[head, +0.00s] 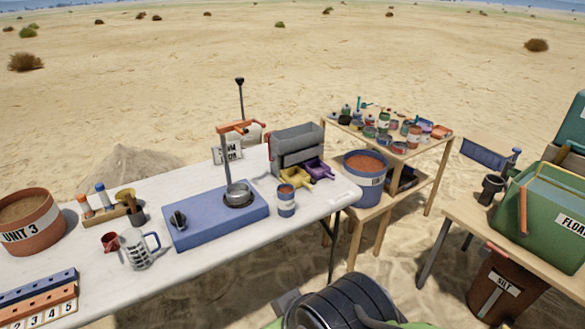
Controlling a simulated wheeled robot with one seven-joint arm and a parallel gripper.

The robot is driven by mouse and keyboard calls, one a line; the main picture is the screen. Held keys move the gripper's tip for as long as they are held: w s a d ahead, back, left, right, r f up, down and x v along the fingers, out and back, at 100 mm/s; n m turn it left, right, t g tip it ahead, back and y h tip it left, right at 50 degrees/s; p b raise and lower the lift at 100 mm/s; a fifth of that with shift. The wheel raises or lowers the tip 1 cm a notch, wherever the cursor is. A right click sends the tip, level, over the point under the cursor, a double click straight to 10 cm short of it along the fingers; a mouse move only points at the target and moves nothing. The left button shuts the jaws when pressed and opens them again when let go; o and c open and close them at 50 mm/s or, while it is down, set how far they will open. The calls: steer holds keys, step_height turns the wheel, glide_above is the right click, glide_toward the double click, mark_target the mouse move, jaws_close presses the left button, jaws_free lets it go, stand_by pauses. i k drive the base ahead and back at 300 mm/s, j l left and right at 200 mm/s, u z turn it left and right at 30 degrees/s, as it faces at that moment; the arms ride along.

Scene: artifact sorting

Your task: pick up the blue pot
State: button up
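Two blue vessels could be the blue pot. A large blue pot (377,192) with a pale label and reddish-brown fill stands upright on the low wooden shelf right of the white table. A small blue pot (287,208) with a pale label and brown fill stands upright near the white table's front right edge, beside the blue base of a stand. Nothing holds either one. My gripper cannot be made out; only a dark ribbed part, probably of my own body, shows at the bottom middle.
The white table (200,258) carries a blue-based press stand (190,238), a grey bin (297,145), a jug (138,252) and a large terracotta pot (35,240). A wooden table (437,146) behind holds several small jars. A green crate (545,215) stands at right. Sand lies open between the tables.

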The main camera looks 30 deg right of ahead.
mark_target(286, 195)
steer(key=i+z, duration=0.2)
steer(key=i, duration=0.2)
steer(key=i+j+z, duration=0.15)
steer(key=i, duration=0.3)
steer(key=i+j+z, duration=0.2)
steer(key=i, duration=0.2)
steer(key=i+j+z, duration=0.15)
steer(key=i, duration=0.25)
